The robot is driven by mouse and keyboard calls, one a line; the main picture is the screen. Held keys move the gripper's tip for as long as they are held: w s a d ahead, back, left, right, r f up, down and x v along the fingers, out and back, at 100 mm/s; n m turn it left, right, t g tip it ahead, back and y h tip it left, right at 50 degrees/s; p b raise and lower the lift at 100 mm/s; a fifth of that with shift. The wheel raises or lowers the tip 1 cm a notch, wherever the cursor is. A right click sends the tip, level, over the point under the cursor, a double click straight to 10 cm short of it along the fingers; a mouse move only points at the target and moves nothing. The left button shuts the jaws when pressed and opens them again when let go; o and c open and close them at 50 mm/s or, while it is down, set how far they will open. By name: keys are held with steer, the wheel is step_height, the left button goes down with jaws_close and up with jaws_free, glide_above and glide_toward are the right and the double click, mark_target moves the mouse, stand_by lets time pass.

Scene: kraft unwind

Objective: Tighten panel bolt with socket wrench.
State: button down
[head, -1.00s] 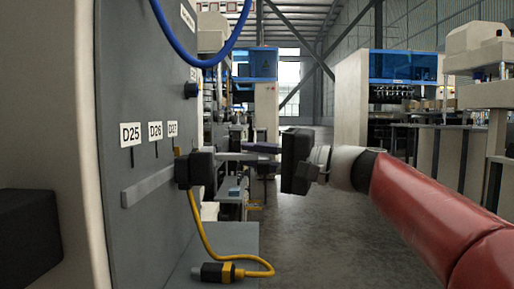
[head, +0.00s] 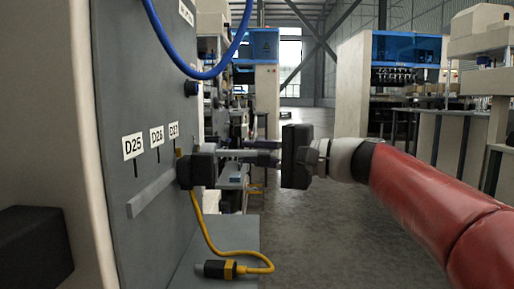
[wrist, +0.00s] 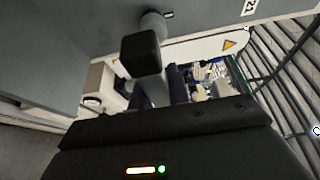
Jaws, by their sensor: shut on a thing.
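The socket wrench has a blocky black head (head: 197,171) against the grey panel (head: 150,95) and a grey handle (head: 232,153) reaching right. My gripper (head: 262,153) comes from the right, with its dark fingers shut on the handle. In the wrist view the black wrench head (wrist: 140,52) lies ahead of the fingers (wrist: 160,92), and a grey round socket (wrist: 153,22) runs from it to the panel. The panel bolt is hidden behind the wrench head and socket. I cannot tell how well the socket is seated.
Labels D25, D26 and D27 (head: 173,134) mark slots above a grey strip (head: 152,193). A yellow cable (head: 205,235) hangs beside the wrench head, its black plug (head: 213,269) on a ledge below. A blue cable (head: 205,66) loops above. Open floor (head: 330,230) lies to the right.

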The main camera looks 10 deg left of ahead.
steer(key=shift+r+m+p, duration=0.25)
steer(key=shift+m+p, duration=0.15)
steer(key=shift+p, duration=0.65)
steer(key=shift+m+h+p, duration=0.4)
steer(key=shift+m+p, duration=0.1)
steer(key=shift+p, duration=0.35)
steer(key=shift+f, duration=0.25)
steer(key=shift+r+p, duration=0.1)
steer(key=shift+p, duration=0.3)
steer(key=shift+r+m+p, duration=0.1)
steer(key=shift+m+p, duration=0.4)
steer(key=shift+p, duration=0.25)
steer(key=shift+h+p, duration=0.3)
steer(key=shift+m+g+p, duration=0.3)
steer(key=shift+m+p, duration=0.1)
steer(key=shift+p, duration=0.2)
steer(key=shift+f, duration=0.25)
